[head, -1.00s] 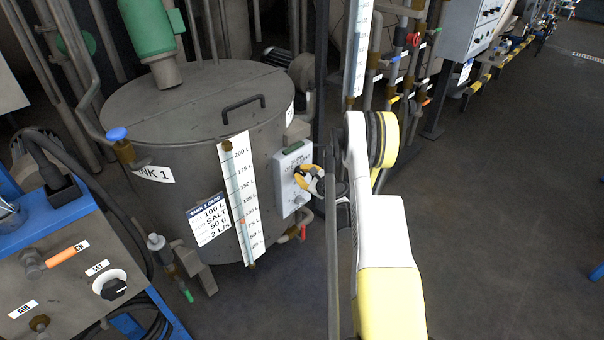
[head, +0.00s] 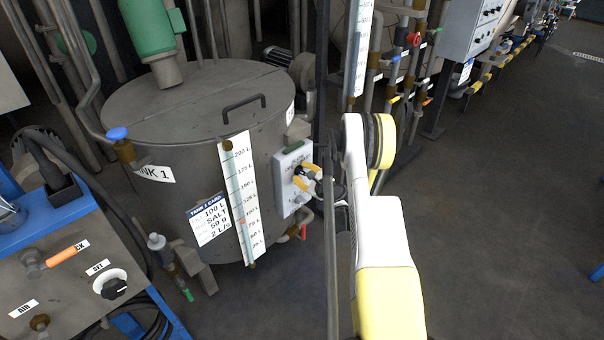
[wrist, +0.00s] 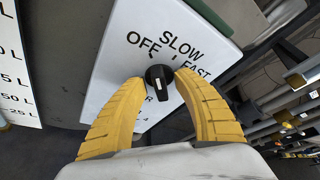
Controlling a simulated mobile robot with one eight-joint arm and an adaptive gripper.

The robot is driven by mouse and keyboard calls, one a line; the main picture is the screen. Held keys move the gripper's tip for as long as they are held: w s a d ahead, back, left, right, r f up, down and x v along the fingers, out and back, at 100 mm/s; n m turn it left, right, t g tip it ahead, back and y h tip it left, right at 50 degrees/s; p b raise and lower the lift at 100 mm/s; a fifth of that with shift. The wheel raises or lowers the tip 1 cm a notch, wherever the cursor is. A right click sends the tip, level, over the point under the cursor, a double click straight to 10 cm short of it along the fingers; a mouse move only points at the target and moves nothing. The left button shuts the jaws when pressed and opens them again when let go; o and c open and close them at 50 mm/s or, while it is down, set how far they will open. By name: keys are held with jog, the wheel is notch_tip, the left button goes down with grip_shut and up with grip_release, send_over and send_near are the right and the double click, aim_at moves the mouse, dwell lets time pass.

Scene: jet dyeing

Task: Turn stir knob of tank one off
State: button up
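The stir knob (wrist: 159,81) is a small black knob with a pale mark on a white control box (head: 291,198) at the right side of tank one (head: 190,115). In the wrist view, OFF is printed at its upper left, SLOW above it and FAST at its upper right. My gripper (wrist: 161,78) has its two yellow fingers on either side of the knob, with the tips right beside its edges. The fingers stand apart. I cannot tell whether the tips touch the knob. In the head view, my gripper (head: 302,176) reaches the box from the right.
A tall level scale (head: 240,200) and a tank card (head: 208,219) are on the tank's front. A dark vertical post (head: 319,80) and several pipes stand behind the box. A panel with a blue top (head: 60,215) is at lower left. The floor at right is clear.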

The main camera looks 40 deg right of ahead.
notch_tip(320, 180, up, 10)
dwell(0.6)
